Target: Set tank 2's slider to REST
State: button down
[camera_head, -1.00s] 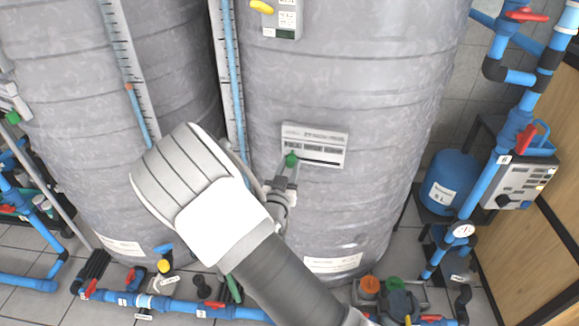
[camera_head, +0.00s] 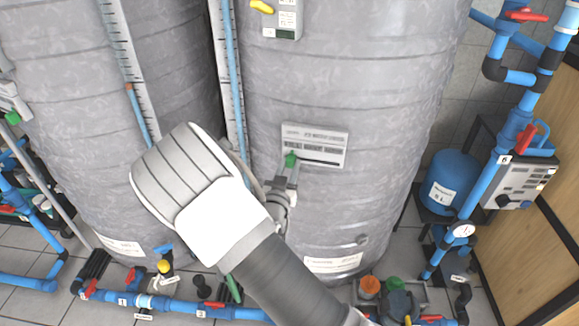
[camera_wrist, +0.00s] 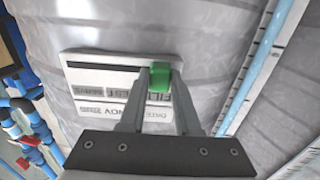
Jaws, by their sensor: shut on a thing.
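Tank 2 (camera_head: 400,80) is the large grey tank right of centre in the head view. Its slider panel (camera_head: 325,145) is a pale plate with printed labels and a dark slot. The green slider knob (camera_head: 290,159) is at the left end of the slot in the head view. In the wrist view the knob (camera_wrist: 160,77) is at the right end of the slot, and the panel (camera_wrist: 95,75) appears upside down. My gripper (camera_wrist: 159,85) is shut on the green knob, a finger on each side. The fingers cover part of the labels.
Another grey tank (camera_head: 60,110) stands at the left. Gauge strips with blue tubes (camera_head: 232,75) run between the tanks. Blue pipes with red valves (camera_head: 180,306) cross the floor in front. A blue vessel (camera_head: 452,178) and more piping stand at the right.

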aim_at(312, 161)
dwell(0.4)
jog(key=d, duration=0.2)
jog(key=s+d+b, duration=0.1)
jog(key=d, duration=0.2)
jog(key=shift+d, duration=0.15)
jog(key=c, duration=0.6)
grip_release()
jog(key=shift+s, duration=0.15)
jog(key=s+a+p, duration=0.2)
jog(key=s+a, duration=0.1)
jog(key=s, duration=1.4)
jog(key=shift+a, duration=0.2)
jog(key=shift+w, duration=0.1)
